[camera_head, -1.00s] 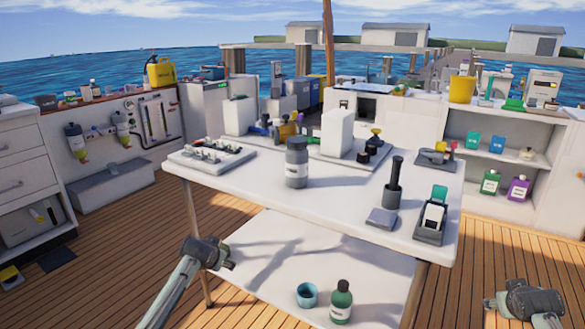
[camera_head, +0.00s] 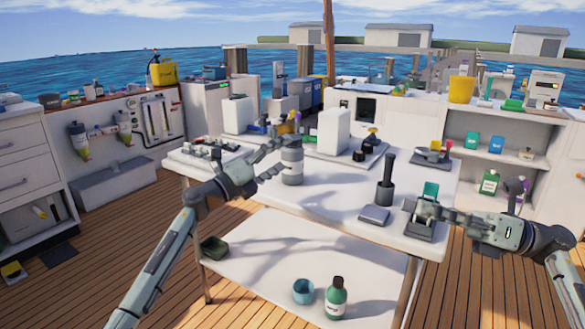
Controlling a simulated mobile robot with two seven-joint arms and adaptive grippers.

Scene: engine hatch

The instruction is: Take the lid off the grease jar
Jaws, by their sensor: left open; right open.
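The grease jar (camera_head: 293,166), a grey cylinder with a pale label too small to read, stands upright on the white table. I take it for the grease jar by its look. Its top is partly hidden behind a finger of my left gripper (camera_head: 281,156), which is open at the jar's left side, one finger near the lid and one lower. I cannot tell whether they touch it. My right gripper (camera_head: 411,213) is open over the table's right front, beside a small stand with a green-topped item (camera_head: 430,190).
On the white table (camera_head: 330,200) are a dark upright tool (camera_head: 386,185), a flat grey block (camera_head: 374,214), a white box (camera_head: 333,130) and a tray of parts (camera_head: 200,158). The table's middle front is clear.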

